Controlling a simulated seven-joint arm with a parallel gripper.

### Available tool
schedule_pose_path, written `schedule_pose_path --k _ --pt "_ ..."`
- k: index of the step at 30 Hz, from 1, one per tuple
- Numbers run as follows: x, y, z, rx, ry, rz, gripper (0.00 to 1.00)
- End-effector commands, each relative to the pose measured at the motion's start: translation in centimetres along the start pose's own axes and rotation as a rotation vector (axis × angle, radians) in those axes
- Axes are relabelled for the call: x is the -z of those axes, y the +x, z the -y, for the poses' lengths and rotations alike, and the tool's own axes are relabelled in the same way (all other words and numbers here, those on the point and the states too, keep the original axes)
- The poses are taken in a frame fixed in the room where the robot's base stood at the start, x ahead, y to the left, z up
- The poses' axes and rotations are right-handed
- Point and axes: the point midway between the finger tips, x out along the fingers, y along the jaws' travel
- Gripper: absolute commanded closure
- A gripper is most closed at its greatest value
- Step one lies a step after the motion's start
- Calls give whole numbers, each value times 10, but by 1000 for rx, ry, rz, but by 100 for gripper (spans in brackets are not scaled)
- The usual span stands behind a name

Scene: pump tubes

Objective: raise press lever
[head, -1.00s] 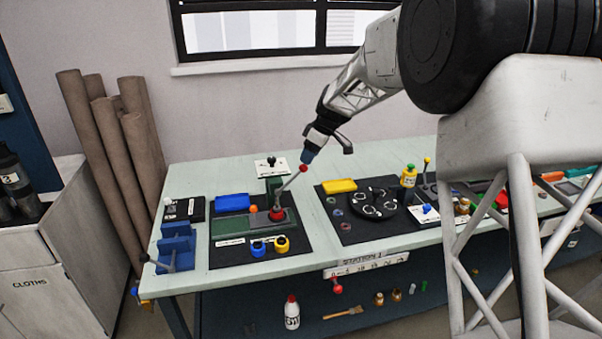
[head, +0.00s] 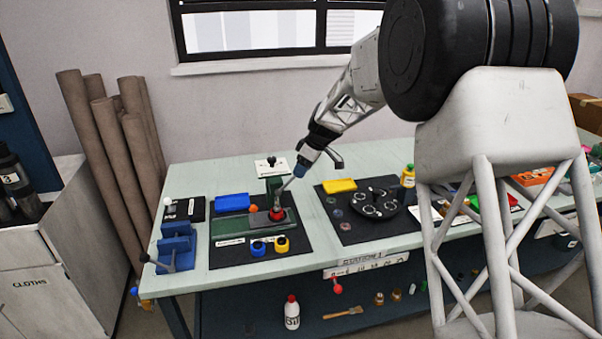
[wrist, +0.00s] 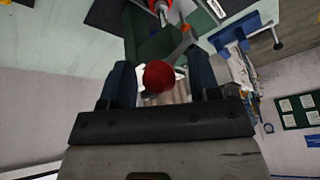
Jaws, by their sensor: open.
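The press (head: 277,210) stands on a dark mat at the left part of the table, with a red part at its base. Its grey lever rod (head: 286,188) slants up and to the right. In the wrist view the lever's red ball knob (wrist: 158,77) sits between the two blue fingers of my gripper (wrist: 159,62). The fingers are apart, with visible gaps on both sides of the knob. In the head view my gripper (head: 300,170) is at the lever's upper end and hides the knob.
A blue box (head: 232,201), an orange ball (head: 253,208) and blue and yellow round parts (head: 281,244) are near the press. A blue stand (head: 177,245) is to the left. A yellow box (head: 340,186) and black round fixture (head: 378,204) are to the right.

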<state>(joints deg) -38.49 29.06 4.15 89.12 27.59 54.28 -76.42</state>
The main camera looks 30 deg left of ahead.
Motion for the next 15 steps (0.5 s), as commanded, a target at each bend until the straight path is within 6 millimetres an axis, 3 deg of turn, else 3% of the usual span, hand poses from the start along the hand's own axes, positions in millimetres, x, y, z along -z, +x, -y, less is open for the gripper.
schedule_pose_path --k 6,15 --pt "0 17 0 0 0 0 44" --pt "0 21 0 -1 0 0 44"
